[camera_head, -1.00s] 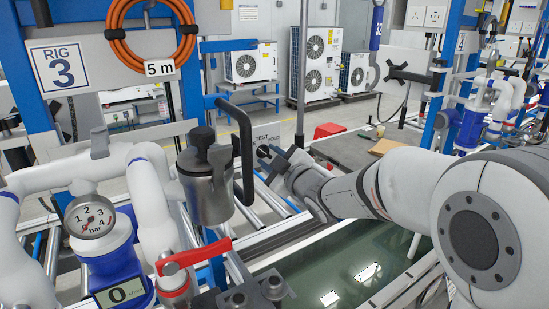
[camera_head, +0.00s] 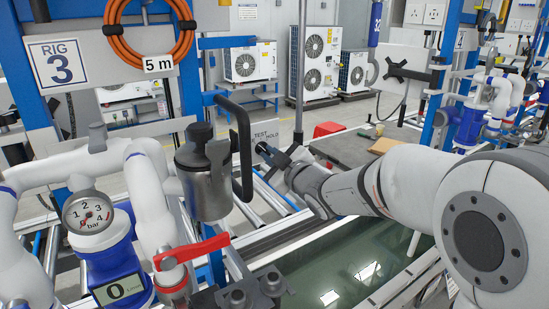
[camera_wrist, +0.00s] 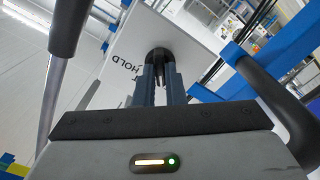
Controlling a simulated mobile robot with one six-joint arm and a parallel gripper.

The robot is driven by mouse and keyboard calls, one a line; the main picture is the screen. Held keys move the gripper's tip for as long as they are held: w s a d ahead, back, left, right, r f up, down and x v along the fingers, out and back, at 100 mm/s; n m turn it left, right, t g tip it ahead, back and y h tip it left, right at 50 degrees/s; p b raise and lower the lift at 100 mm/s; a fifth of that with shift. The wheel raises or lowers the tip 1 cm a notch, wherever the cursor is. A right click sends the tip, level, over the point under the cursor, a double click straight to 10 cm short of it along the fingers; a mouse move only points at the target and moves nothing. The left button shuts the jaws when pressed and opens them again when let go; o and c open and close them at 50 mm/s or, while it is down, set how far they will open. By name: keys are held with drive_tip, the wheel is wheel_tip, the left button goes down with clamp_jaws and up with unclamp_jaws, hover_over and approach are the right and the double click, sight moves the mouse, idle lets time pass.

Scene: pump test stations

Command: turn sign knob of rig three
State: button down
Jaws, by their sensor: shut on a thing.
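The sign of rig three is a white plate (camera_wrist: 120,55) with the word HOLD readable in the wrist view. In the head view its lettered face (camera_head: 265,135) shows TEST and HOLD, partly hidden behind my gripper. A black knob (camera_wrist: 158,54) sits on the plate in the wrist view. My gripper (camera_wrist: 160,72) has its two fingers shut on this knob. In the head view my gripper (camera_head: 268,152) reaches the sign from the right, just right of the black handle. The knob is small there and mostly hidden by the fingers.
The rig three label (camera_head: 60,64) hangs on a blue post at left. A grey canister (camera_head: 207,180) with a black handle (camera_head: 243,150) stands close left of my gripper. A red valve lever (camera_head: 193,251) and a gauge (camera_head: 88,212) are in front. A water tank (camera_head: 335,270) lies below my arm.

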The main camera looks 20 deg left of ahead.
drive_tip(key=m, duration=0.2)
drive_tip(key=m+b, duration=0.1)
drive_tip(key=shift+a+r+m, duration=0.1)
drive_tip(key=shift+r+m, duration=0.1)
drive_tip(key=shift+m, duration=0.2)
drive_tip(key=shift+r+m, duration=0.1)
drive_tip(key=shift+m, duration=1.6)
drive_tip(key=c, duration=1.5)
unclamp_jaws()
drive_tip(key=shift+f, duration=0.2)
drive_tip(key=shift+s+d+f+m, duration=0.1)
drive_tip(key=shift+s+d+m, duration=0.15)
drive_tip(key=shift+d+m, duration=0.1)
drive_tip(key=b+v, duration=0.2)
drive_tip(key=v, duration=0.5)
